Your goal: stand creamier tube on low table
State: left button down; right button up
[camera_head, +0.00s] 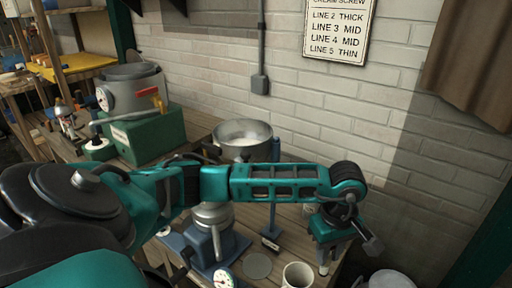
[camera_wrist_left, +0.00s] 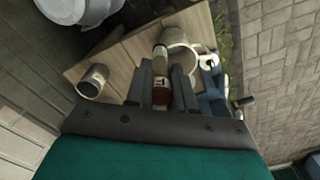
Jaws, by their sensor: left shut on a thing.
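My left gripper (camera_head: 327,248) hangs over the right end of a wooden surface (camera_head: 291,237) in the head view. In the left wrist view its fingers (camera_wrist_left: 164,90) are shut on a slim tube (camera_wrist_left: 160,93) with a brownish body and a pale label. The tube points away from the wrist camera. In the head view the gripper mostly hides it. I cannot tell whether it touches the wood, or which surface is the low table. My right gripper is not in view.
A pale mug (camera_head: 298,276) stands close left of the gripper. A blue separator (camera_head: 212,240) with a steel bowl (camera_head: 243,135) stands further left. A labelled cup (camera_wrist_left: 92,80) stands on the wood in the wrist view. A metal can (camera_head: 390,280) is lower right; a brick wall stands behind.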

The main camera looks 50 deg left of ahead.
pick_arm(q)
jog(key=w+a+r+n+b, duration=0.2)
jog(key=w+a+n+b, duration=0.1)
jog(key=n, duration=1)
jog(key=w+a+r+n+b, duration=0.2)
jog(key=a+n+b, duration=0.15)
jog(key=n, duration=0.85)
jog(key=shift+w+d+f+b, duration=0.1)
jog(key=shift+f+b, duration=0.75)
jog(key=shift+f, duration=4.2)
jog(key=shift+w+d+f+b, duration=0.1)
jog(key=shift+f+b, duration=0.7)
jog(key=shift+f, duration=4.2)
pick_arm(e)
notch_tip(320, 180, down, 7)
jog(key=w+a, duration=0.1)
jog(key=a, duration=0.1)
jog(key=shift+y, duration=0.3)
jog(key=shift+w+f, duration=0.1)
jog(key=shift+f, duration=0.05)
